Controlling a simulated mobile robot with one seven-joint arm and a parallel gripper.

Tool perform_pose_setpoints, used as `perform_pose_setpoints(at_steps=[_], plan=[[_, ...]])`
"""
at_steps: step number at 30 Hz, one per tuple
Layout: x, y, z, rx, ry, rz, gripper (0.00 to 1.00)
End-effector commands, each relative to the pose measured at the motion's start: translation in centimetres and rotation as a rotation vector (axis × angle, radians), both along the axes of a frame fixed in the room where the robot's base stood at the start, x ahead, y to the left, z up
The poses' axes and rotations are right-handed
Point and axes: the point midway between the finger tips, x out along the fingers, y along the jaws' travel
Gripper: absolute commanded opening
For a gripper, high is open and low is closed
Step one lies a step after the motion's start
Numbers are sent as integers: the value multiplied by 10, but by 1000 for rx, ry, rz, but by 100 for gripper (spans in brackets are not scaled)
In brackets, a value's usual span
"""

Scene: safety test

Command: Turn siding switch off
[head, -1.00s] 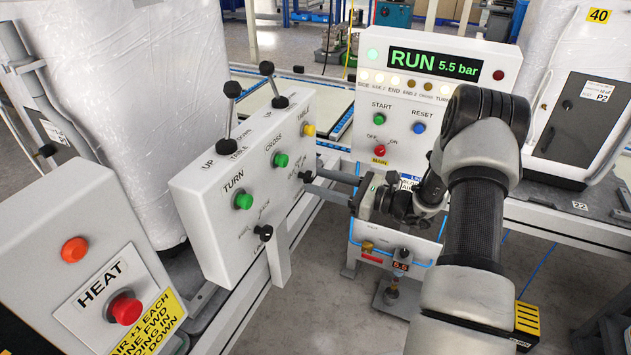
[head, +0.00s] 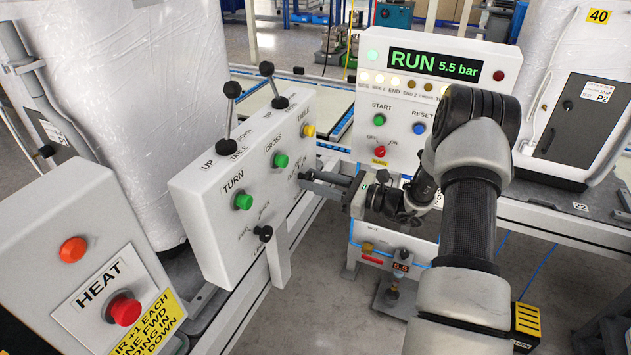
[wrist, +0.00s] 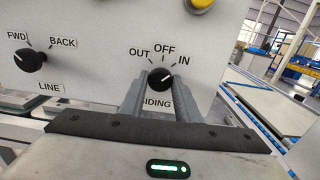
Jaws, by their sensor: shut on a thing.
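The siding switch (wrist: 160,77) is a small black rotary knob on the white control box (head: 215,200), with OUT, OFF and IN marked above it and SIDING below. Its pale mark appears to point up and right, towards IN. My gripper (wrist: 158,90) has a finger on each side of the knob and is shut on it. In the head view my gripper (head: 306,180) reaches the right end of the box, and its fingers mostly hide the knob there.
The black LINE knob (wrist: 29,60) sits left of the siding switch, and a yellow button (wrist: 200,4) is above right. The box also bears green buttons (head: 243,202) and black levers (head: 231,108). A HEAT panel (head: 100,285) stands front left; a RUN panel (head: 465,90) stands behind.

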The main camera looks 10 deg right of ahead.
Motion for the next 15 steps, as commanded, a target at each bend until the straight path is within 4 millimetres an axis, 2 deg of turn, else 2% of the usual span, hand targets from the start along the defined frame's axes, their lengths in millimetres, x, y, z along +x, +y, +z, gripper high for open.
perform_pose_setpoints(at_steps=[8,15], plan=[[0,-1,-3,-76,-106,-2,7],[1,-1,-3,-193,-268,-2,7]])
